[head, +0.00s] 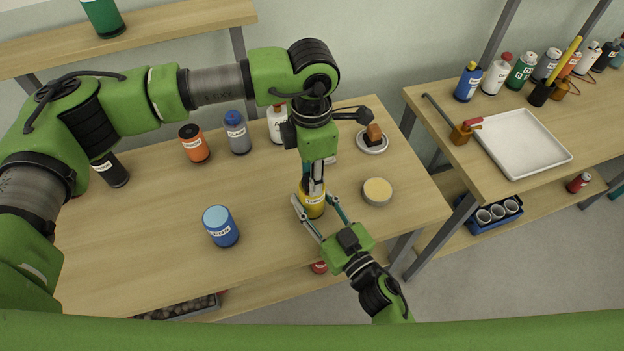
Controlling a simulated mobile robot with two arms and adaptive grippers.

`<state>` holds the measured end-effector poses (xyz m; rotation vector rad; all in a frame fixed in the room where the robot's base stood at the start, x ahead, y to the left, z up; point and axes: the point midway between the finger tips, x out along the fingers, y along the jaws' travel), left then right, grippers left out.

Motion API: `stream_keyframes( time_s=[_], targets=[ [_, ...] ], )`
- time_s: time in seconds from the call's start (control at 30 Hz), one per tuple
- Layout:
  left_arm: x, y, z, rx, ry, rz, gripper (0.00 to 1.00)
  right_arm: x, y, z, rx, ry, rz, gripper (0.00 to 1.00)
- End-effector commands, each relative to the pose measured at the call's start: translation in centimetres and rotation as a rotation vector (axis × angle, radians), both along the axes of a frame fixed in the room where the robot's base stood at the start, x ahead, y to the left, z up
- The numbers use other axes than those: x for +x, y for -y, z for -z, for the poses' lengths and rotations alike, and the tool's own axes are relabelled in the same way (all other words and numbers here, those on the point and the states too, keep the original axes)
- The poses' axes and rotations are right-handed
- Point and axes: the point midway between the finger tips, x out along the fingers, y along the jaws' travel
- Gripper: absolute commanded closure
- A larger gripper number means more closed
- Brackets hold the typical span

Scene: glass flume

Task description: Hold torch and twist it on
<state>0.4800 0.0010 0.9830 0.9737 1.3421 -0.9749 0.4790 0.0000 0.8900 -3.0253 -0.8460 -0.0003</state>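The torch, a yellow canister (314,209) with a dark label band, stands upright near the front of the wooden table. Its top is mostly hidden by my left gripper (315,184), which points straight down on it from above with its fingers close together around a thin grey part. I cannot tell whether they grip it. My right gripper (312,198) reaches in from the front right, with one spread finger on each side of the canister. I cannot tell whether both fingers touch it.
A round tin (377,191) stands close right of the torch, and a blue can (221,226) stands to the left. Behind are an orange can (194,144), a grey bottle (237,132) and a saucer (372,140). A right-hand bench holds a white tray (521,143). The table's front left is clear.

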Motion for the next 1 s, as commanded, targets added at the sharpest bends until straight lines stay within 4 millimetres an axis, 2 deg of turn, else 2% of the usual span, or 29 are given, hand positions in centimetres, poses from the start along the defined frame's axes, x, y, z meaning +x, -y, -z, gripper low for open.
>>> stream_keyframes(
  time_s=[0.17, 0.6, 1.0],
  targets=[
    [0.06, -0.03, 0.0, 0.001, 0.002, 0.058, 0.84, -0.04, 0.0, 0.07, -0.001, -0.001, 0.0, 0.86],
    [0.14, -0.07, -0.02, 0.002, 0.002, 0.564, 0.84, -0.04, 0.0, 0.06, -0.001, -0.001, 0.0, 0.86],
    [0.16, -0.07, -0.01, 0.001, 0.003, 0.613, 0.84, -0.04, 0.0, 0.06, -0.001, -0.001, 0.0, 0.86]
  ],
)
